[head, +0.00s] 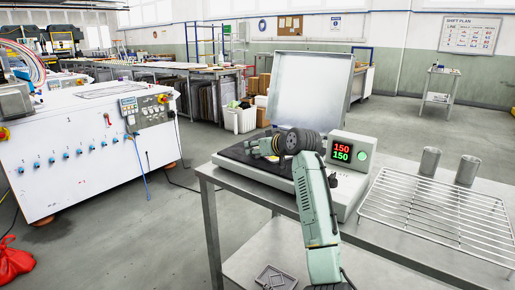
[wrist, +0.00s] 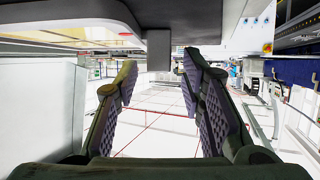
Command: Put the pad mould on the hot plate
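The hot plate (head: 350,192) stands on the steel table with its lid (head: 310,90) raised. Its display reads 150 over 150 beside a green light. My gripper (head: 250,146) is over the hot plate's dark surface, coming from the right. In the wrist view, the two fingers of my gripper (wrist: 160,62) are spread apart. A dark block (wrist: 158,50) joined to a broad dark slab (wrist: 215,15) shows between the fingertips, with a gap on either side. I cannot tell for sure whether this is the pad mould. My arm hides part of the plate.
A wire rack (head: 440,215) lies on the table's right side, with two grey cylinders (head: 429,162) (head: 467,170) behind it. A dark patterned metal piece (head: 275,278) lies on the lower shelf. A white machine (head: 85,150) stands left, across open floor.

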